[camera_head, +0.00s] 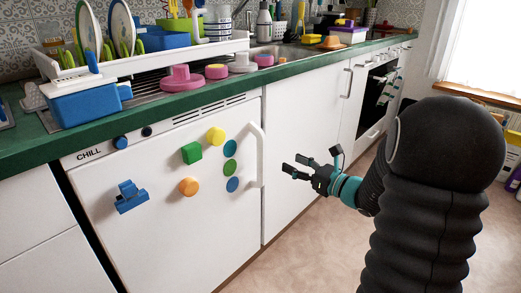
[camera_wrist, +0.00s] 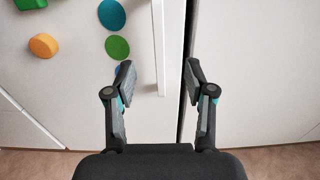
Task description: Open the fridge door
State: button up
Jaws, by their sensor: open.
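The fridge door (camera_head: 150,227) is white, marked CHILL along its top, and looks shut. Its white vertical handle (camera_head: 257,153) runs near the door's right edge. My gripper (camera_head: 296,166) is open and empty, to the right of the handle in the head view and pointing toward the fronts. In the wrist view the handle (camera_wrist: 158,45) stands ahead, between the lines of my two open fingers (camera_wrist: 157,75), nearer the left one. The dark gap at the fridge door's edge shows just right of the handle. I see no contact with the handle.
Colourful magnets (camera_head: 192,152) and a blue clip (camera_head: 130,196) sit on the door. Above is a green counter (camera_head: 40,150) with a dish rack (camera_head: 150,60) and a blue box (camera_head: 85,105). A white cupboard (camera_head: 300,125) and an oven (camera_head: 375,95) stand right. Floor (camera_head: 310,250) in front is clear.

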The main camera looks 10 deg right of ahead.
aim_at(263, 150)
jog(key=x, duration=1.3)
jog(key=shift+a+p, duration=0.2)
jog(key=shift+p, duration=0.2)
grip_shut()
